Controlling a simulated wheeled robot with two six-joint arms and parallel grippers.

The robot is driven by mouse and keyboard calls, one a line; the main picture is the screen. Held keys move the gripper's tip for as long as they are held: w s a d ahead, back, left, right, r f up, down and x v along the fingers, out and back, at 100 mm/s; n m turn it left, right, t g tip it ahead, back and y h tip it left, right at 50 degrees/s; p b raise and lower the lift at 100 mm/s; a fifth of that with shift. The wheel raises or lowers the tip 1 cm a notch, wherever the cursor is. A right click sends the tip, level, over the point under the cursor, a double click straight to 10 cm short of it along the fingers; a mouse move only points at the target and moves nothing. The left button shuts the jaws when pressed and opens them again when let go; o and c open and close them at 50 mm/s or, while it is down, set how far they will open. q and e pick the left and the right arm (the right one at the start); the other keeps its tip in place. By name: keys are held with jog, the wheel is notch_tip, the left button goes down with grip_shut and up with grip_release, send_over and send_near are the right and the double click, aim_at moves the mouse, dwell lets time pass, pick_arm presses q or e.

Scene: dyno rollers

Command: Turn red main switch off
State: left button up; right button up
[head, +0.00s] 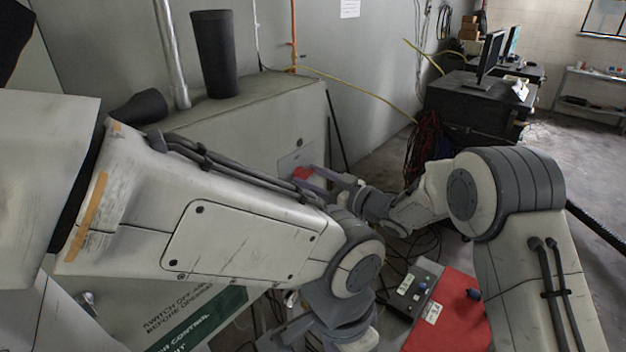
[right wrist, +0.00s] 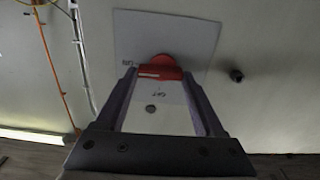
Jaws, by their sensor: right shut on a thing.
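The red main switch (head: 303,173) is on a pale plate on the grey cabinet's side, partly hidden by my gripper in the head view. In the right wrist view, the red switch (right wrist: 160,62) is a round knob with a bar-shaped grip. Small lettering is on the plate beside and below it. My right gripper (head: 313,180) reaches the switch from the right. In the right wrist view, my right gripper (right wrist: 160,74) has a fingertip at each end of the bar and is shut on it.
The grey cabinet (head: 275,105) fills the left and centre, with a dark cylinder (head: 214,55) on top. Cables and a desk with monitors (head: 470,100) are farther back. Some floor is clear at the right.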

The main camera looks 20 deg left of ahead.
jog(key=n+b, duration=0.2)
jog(key=b, duration=0.1)
jog(key=n+b, duration=0.2)
jog(key=b, duration=0.2)
jog(key=n+b, duration=0.3)
jog(key=b, duration=0.1)
jog(key=shift+s+f, duration=0.2)
jog(key=shift+f, duration=0.1)
jog(key=n+b, duration=0.7)
jog(key=b, duration=0.3)
jog(key=shift+s+a+n, duration=0.1)
jog(key=shift+s+n, duration=0.05)
jog(key=shift+n, duration=0.25)
jog(key=shift+r+n+b, duration=0.15)
jog(key=shift+n+b, duration=1.05)
jog(key=shift+n, duration=0.2)
jog(key=o, duration=1.4)
jog(key=shift+c, duration=0.2)
